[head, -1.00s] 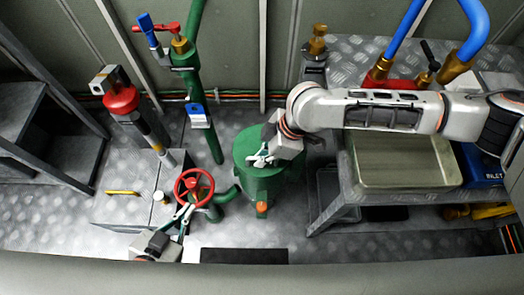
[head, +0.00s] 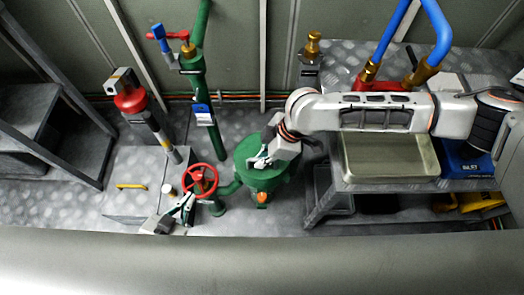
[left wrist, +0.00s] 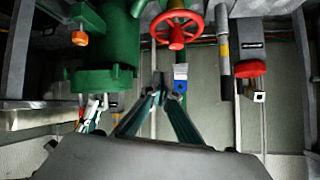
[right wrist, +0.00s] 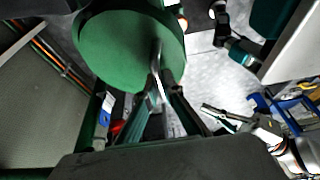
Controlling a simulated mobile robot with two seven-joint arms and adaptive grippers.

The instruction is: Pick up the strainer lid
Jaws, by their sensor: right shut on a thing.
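The green strainer (head: 247,177) stands on the floor, a round pot with an orange fitting low on its front. Its flat round green lid (head: 246,150) is on top; it fills the upper middle of the right wrist view (right wrist: 118,48). My right gripper (head: 262,160) is over the lid, shut on its thin upright handle (right wrist: 156,62). I see no clear gap between lid and pot. My left gripper (head: 187,203) is low beside the red valve wheel (head: 201,178); its fingertips (left wrist: 160,78) look closed together with nothing between them.
A metal tray (head: 390,178) sits on the bench right of the strainer, under my right arm. Blue hoses (head: 441,35) rise behind it. A green pipe (head: 205,90) with a red-handled valve stands behind left. A red-topped cylinder (head: 135,101) stands further left.

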